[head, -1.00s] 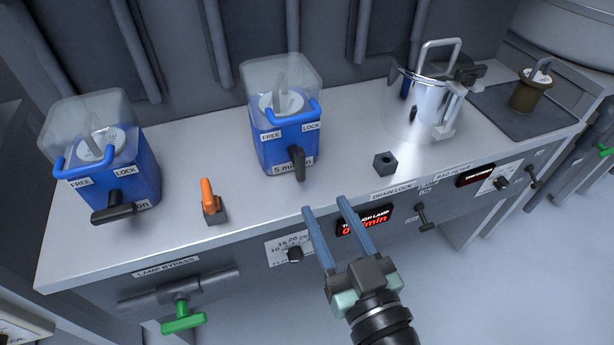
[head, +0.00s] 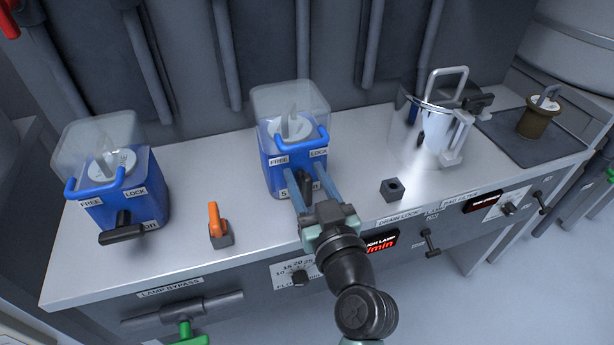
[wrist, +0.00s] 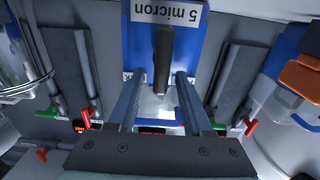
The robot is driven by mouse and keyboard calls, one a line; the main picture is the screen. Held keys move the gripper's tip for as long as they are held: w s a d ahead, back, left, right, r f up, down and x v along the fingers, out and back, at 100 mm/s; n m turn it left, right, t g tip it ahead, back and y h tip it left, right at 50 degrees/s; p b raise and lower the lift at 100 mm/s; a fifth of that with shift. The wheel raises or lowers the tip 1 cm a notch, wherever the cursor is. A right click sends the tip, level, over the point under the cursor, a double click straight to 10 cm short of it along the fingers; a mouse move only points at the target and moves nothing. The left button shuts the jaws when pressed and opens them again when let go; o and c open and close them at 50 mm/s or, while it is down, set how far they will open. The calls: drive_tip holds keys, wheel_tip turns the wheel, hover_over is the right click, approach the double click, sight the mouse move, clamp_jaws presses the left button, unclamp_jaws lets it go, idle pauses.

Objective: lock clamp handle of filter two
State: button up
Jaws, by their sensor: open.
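The middle blue filter housing (head: 270,172) has a clear cover, FREE and LOCK labels, and a plate reading 5 micron in the wrist view (wrist: 166,15). Its black clamp handle (head: 305,186) hangs downward on the front face, and it also shows in the wrist view (wrist: 164,60). My gripper (head: 302,166) is open in front of this housing, with one finger on each side of the handle. The handle appears between the fingers in the wrist view, with gaps on both sides. Whether the fingertips touch the housing I cannot tell.
A similar blue filter (head: 120,205) stands at the left, its black handle (head: 122,235) turned sideways. An orange-levered block (head: 220,235) and a dark socket block (head: 392,190) sit on the bench.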

clamp_jaws()
idle(0.5)
drive_tip(key=m, duration=0.2)
drive_tip(key=d+m, duration=0.1)
drive_tip(key=m, duration=0.1)
drive_tip(key=shift+w+f+m, duration=0.1)
drive_tip(key=shift+w+m, duration=0.05)
drive_tip(key=shift+m, duration=0.25)
drive_tip(key=m, duration=0.1)
drive_tip(key=m+p, duration=0.1)
drive_tip(key=m, duration=0.2)
drive_tip(key=shift+w+d+f+m, duration=0.15)
drive_tip(key=shift+d+f+m, duration=0.15)
drive_tip(key=shift+d, duration=0.1)
drive_tip(key=m, duration=0.1)
drive_tip(key=m+p, duration=0.1)
drive_tip(key=m, duration=0.2)
drive_tip(key=shift+d+f, duration=0.3)
drive_tip(key=shift+f, duration=0.1)
drive_tip(key=shift+w+f+m+p, duration=0.1)
drive_tip(key=shift+f+m+p, duration=0.2)
drive_tip(key=shift+m, duration=0.7)
drive_tip(key=shift+f+m+p, duration=0.15)
drive_tip(key=shift+m+p, duration=0.15)
drive_tip(key=shift+m, duration=0.7)
